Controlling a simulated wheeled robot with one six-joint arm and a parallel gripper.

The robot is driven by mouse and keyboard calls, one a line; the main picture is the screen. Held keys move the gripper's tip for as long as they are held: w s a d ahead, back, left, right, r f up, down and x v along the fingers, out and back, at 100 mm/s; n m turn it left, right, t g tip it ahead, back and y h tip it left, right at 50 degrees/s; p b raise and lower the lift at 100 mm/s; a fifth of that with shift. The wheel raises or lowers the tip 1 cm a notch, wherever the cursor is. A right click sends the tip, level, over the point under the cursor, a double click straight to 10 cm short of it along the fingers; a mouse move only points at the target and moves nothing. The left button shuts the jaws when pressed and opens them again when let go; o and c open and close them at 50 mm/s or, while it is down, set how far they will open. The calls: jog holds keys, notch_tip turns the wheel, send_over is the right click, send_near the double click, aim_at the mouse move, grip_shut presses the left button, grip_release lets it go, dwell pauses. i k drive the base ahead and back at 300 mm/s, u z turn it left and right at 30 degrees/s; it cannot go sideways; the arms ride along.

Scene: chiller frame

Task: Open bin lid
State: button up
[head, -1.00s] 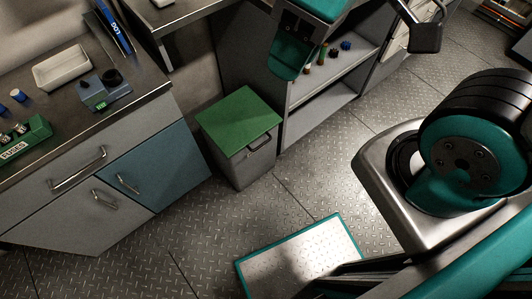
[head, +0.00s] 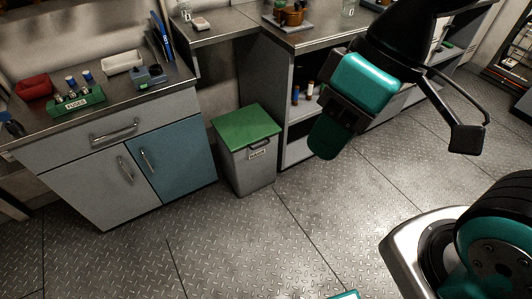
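The bin (head: 248,172) is a grey box on the floor between the cabinets, in the middle of the head view. Its green lid (head: 247,124) lies flat and closed on top. A dark handle (head: 259,145) sits at the lid's front edge, above a small label on the bin's front. My gripper (head: 326,138), black and teal, hangs in the air to the right of the bin in the picture, apart from it. Its fingers overlap one another from this angle, so their gap is hidden. I see nothing held.
A cabinet with a blue door (head: 178,158) stands left of the bin. An open shelf unit (head: 300,150) with small bottles stands to its right, partly behind my gripper. The counter (head: 120,98) holds a fuse rack, trays and a blue binder. The metal floor (head: 265,240) in front is clear.

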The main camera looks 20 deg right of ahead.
aim_at(238, 129)
jog(key=z, duration=0.55)
jog(key=i, duration=0.45)
jog(key=z, duration=0.6)
jog(key=i, duration=0.75)
jog(key=u, duration=0.35)
